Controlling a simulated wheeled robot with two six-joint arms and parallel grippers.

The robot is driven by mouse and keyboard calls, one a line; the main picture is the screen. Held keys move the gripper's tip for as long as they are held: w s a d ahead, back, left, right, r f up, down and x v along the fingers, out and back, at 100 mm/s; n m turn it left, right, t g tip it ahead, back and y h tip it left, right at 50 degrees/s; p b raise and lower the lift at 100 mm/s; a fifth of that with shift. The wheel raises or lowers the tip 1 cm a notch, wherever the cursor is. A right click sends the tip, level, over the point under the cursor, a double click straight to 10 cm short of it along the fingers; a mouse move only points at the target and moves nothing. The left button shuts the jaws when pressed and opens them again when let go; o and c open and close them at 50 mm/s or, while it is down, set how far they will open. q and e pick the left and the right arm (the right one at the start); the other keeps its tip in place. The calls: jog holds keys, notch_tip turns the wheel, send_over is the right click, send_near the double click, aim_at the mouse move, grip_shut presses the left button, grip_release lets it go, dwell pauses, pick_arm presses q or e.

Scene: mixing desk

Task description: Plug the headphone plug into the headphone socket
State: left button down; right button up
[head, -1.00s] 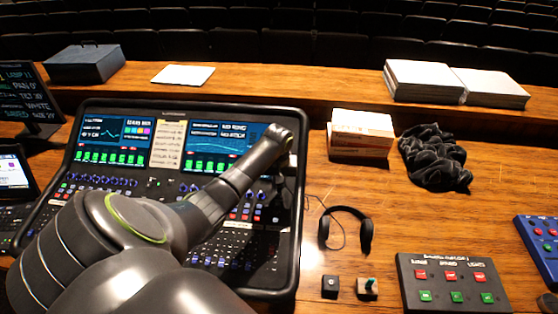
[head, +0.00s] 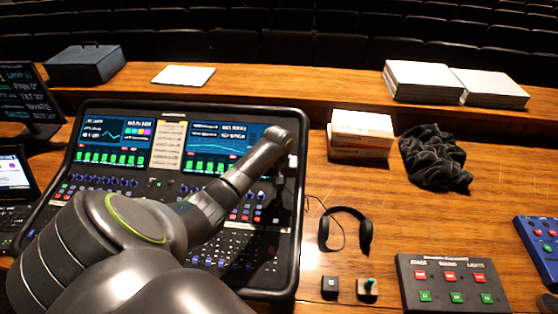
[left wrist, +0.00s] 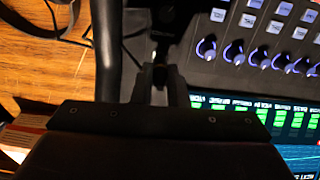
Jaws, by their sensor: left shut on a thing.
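The black headphones (head: 345,228) lie on the wooden desk just right of the mixing console (head: 297,200). A thin cable runs from them toward the console's right edge. My left gripper (left wrist: 158,76) is over the console's right part, inside its thick rim, and is shut on a small dark thing, most likely the headphone plug (left wrist: 160,62); it is too dark to make out clearly. My right gripper is not in view.
Small boxes (head: 361,135) and a dark crumpled cloth (head: 434,157) lie behind the headphones. A button panel (head: 453,284) and two small controls (head: 367,287) sit at the front right. The console's raised rim (left wrist: 105,50) runs close beside the gripper. Bare desk lies around the headphones.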

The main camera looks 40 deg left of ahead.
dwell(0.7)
pick_arm(q)
jog(key=shift+f, duration=0.5)
jog(key=c, duration=1.3)
grip_release()
jog(key=shift+c, duration=0.2)
jog(key=shift+r, duration=0.1)
notch_tip(320, 180, up, 17)
jog(key=s, duration=0.1)
jog(key=shift+s+d+r, duration=0.15)
jog(key=shift+s+d, duration=0.1)
jog(key=shift+d, duration=0.2)
